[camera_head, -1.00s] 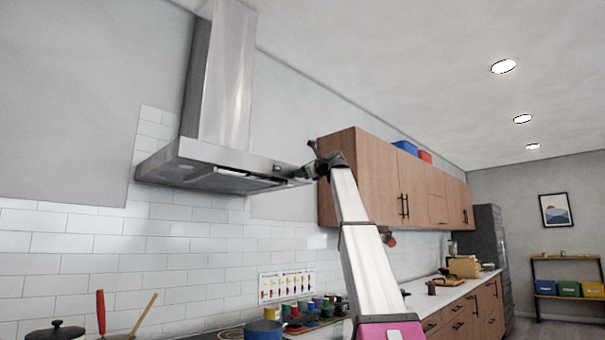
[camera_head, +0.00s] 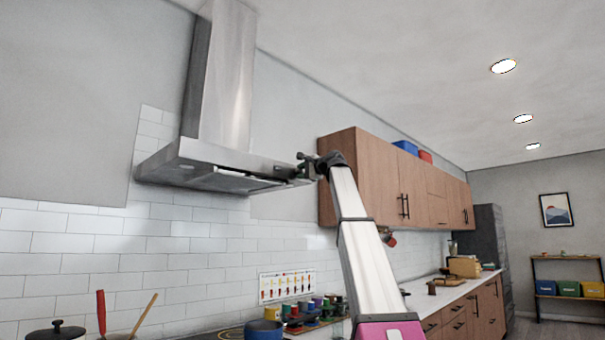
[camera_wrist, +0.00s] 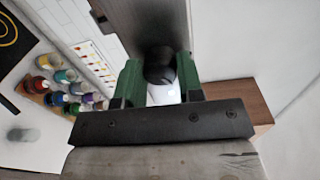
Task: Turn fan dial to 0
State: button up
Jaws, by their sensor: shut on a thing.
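The range hood (camera_head: 215,158) is a steel fan hood high on the wall. My gripper (camera_head: 303,167) is at the right end of its front edge. In the wrist view, a round dark fan dial (camera_wrist: 160,66) sits on the hood's steel face (camera_wrist: 145,20). The two green fingers of my gripper (camera_wrist: 159,82) stand on either side of the dial and are shut on it. In the head view the dial is hidden by my gripper. Its marks and setting cannot be read.
Wooden wall cabinets (camera_head: 375,185) stand just right of my gripper. Below are a blue pot (camera_head: 263,330), several jars (camera_head: 315,312) and a dark lidded pot (camera_head: 55,331). The space in front of the hood is free.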

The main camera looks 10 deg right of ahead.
jog(key=n, duration=0.5)
jog(key=shift+f, duration=0.1)
jog(key=n, duration=0.5)
jog(key=shift+f+h, duration=0.1)
jog(key=shift+h, duration=0.2)
jog(key=shift+n, duration=0.4)
jog(key=o, duration=0.9)
jog(key=v, duration=1.1)
jog(key=shift+f, duration=0.15)
